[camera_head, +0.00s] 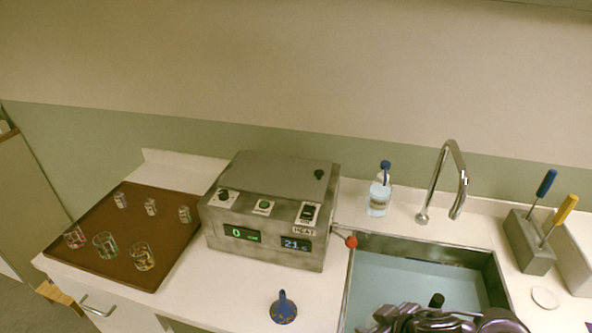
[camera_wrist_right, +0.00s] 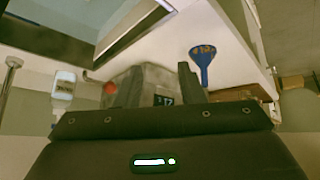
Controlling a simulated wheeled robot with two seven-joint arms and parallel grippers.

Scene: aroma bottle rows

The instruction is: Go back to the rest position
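My right gripper (camera_wrist_right: 150,88) shows in its wrist view with two dark fingers standing well apart and nothing between them. In the head view, purple and dark parts of my right arm show at the bottom edge, over the sink's front part; the fingertips are not clear there. My left gripper is not in view. Several small glass bottles stand in two rows on a brown tray (camera_head: 128,229) at the left, with clear, pink, green and yellowish tints. A blue funnel-shaped thing (camera_head: 283,308) is on the counter's front and also shows in the wrist view (camera_wrist_right: 203,62).
A grey heater box (camera_head: 268,207) with lit displays stands mid-counter, a red knob (camera_head: 351,241) at its right. The sink (camera_head: 415,275), tap (camera_head: 443,180), soap bottle (camera_head: 379,196) and a grey block (camera_head: 528,243) with blue-handled and yellow-handled tools are to the right.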

